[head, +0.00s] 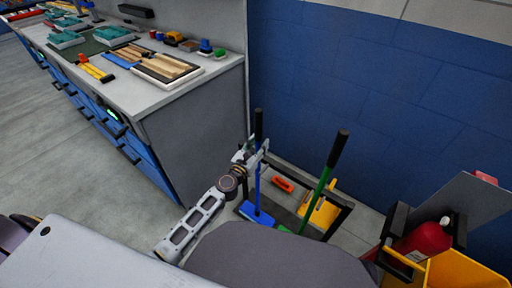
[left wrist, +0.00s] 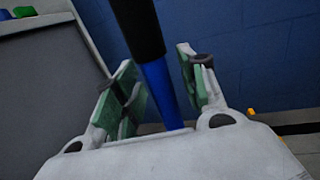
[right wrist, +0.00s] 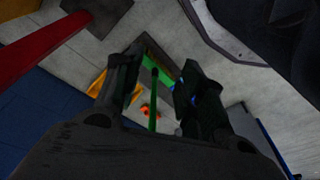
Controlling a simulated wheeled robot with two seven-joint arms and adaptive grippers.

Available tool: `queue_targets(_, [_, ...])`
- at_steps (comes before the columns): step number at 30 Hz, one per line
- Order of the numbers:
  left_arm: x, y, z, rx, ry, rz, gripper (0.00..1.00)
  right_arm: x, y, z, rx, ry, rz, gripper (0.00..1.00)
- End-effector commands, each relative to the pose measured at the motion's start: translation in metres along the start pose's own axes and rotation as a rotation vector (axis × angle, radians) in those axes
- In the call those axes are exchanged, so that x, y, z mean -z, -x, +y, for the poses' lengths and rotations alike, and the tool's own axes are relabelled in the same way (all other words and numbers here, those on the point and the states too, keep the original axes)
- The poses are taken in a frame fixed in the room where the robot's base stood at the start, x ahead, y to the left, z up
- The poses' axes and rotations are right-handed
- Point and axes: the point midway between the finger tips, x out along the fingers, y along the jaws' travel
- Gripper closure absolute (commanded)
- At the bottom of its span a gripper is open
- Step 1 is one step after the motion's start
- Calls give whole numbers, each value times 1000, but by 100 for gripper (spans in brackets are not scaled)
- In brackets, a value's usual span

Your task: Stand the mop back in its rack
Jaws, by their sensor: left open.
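A blue-handled tool (head: 257,190) with a black grip and blue foot stands nearly upright at the dark rack (head: 342,216). A green-handled tool (head: 318,200) with a black grip leans to the right beside it; I cannot tell which is the mop. My left gripper (head: 252,153) is open around the upper blue pole. In the left wrist view the pole (left wrist: 160,90) passes between the parted fingers (left wrist: 163,75).
A grey workbench (head: 200,125) with blue drawers stands left of the rack, close to my left arm. A blue wall (head: 380,100) is behind. A yellow item (head: 322,212) and an orange item (head: 282,184) lie by the rack. A red extinguisher (head: 425,240) stands right.

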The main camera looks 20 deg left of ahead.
Motion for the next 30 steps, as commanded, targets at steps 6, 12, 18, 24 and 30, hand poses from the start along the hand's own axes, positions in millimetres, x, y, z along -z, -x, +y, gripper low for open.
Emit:
queue_targets(6, [-3, 0, 0, 0, 0, 0, 59, -4, -2, 0, -1, 0, -12, 60])
queue_targets(12, [-1, 12, 0, 0, 1, 1, 59, -6, -8, 1, -2, 0, -18, 60])
queue_targets(18, [-1, 28, 0, 1, 0, 1, 59, -1, -3, 1, -1, 0, -4, 60])
queue_targets(24, [-1, 44, 0, 0, 0, 1, 59, 5, 2, 0, 1, 0, 13, 60])
queue_targets(30, [-1, 60, 0, 1, 0, 1, 59, 6, 6, -1, 4, -1, 16, 60])
